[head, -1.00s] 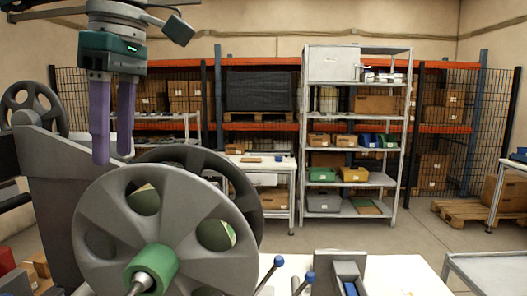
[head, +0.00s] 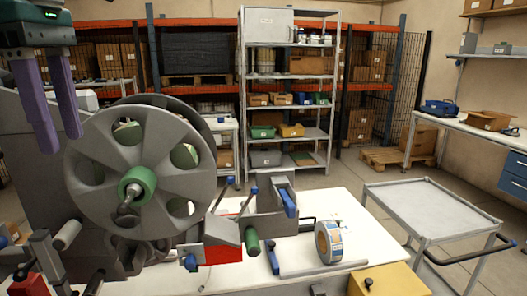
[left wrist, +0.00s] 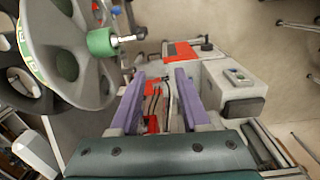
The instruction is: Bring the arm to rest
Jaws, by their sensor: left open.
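My left gripper (head: 62,125) hangs at the upper left of the head view, with its two purple fingers apart and nothing between them. It is left of the large grey reel (head: 98,168) with the green hub (head: 135,187), apart from it as far as I can tell. In the left wrist view the open fingers (left wrist: 158,103) point over the machine, and the reel (left wrist: 70,95) is at the upper left. My right gripper is not in view.
A white table (head: 345,215) carries the reel machine, a small label roll (head: 328,242) and a yellow box (head: 388,280). A grey cart (head: 430,205) stands at the right. Shelves (head: 285,120) stand at the back, with open floor before them.

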